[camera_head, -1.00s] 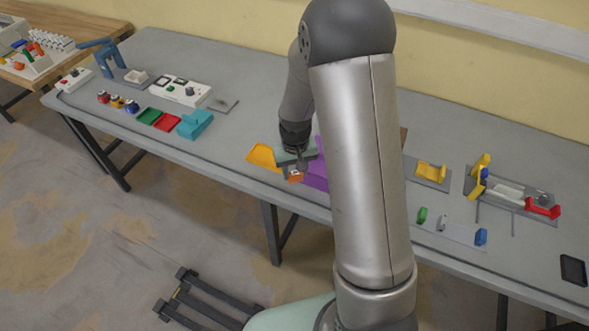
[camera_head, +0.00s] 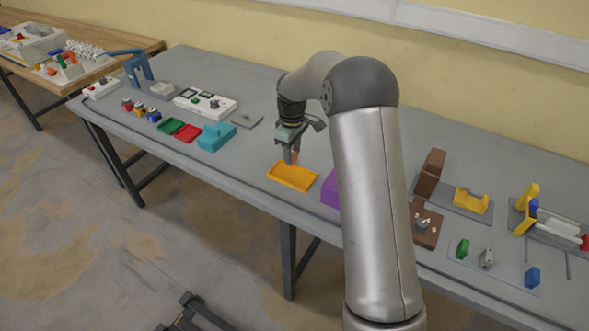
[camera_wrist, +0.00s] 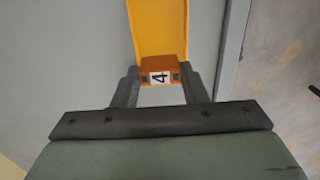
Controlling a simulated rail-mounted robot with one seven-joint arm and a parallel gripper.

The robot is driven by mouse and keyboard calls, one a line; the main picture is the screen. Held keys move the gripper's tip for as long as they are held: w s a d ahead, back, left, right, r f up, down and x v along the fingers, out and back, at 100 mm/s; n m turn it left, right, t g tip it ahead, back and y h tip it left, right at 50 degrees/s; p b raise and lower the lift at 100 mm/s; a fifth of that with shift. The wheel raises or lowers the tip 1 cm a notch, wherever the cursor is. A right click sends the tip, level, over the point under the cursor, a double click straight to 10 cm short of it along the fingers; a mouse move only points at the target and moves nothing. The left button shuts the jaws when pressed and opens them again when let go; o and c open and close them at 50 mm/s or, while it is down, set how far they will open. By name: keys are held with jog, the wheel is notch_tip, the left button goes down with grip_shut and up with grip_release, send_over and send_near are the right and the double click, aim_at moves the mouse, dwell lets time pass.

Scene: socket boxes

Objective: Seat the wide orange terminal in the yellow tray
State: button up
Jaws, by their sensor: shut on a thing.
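The orange terminal (camera_wrist: 160,70) shows in the wrist view between the two fingers, with a white label marked "4" on it. My gripper (camera_wrist: 160,80) is shut on it. In the head view my gripper (camera_head: 291,160) points down above the far edge of the yellow-orange tray (camera_head: 292,178), with a small part of the terminal (camera_head: 295,155) visible. The tray (camera_wrist: 159,28) also shows in the wrist view, extending beyond the terminal. I cannot tell whether the terminal touches the tray.
Brown blocks (camera_head: 429,173) and a yellow holder (camera_head: 471,201) are at right. The table between teal block and tray is clear.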

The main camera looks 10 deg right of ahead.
aim_at(292, 165)
jog(key=shift+s+f+b, duration=0.1)
jog(key=shift+f+b, duration=1.55)
jog(key=shift+f, duration=1.2)
jog(key=shift+f, duration=0.1)
jog(key=o, duration=1.4)
jog(key=shift+o, duration=0.2)
jog(key=shift+r+p, duration=2.1)
jog(key=shift+r, duration=1.45)
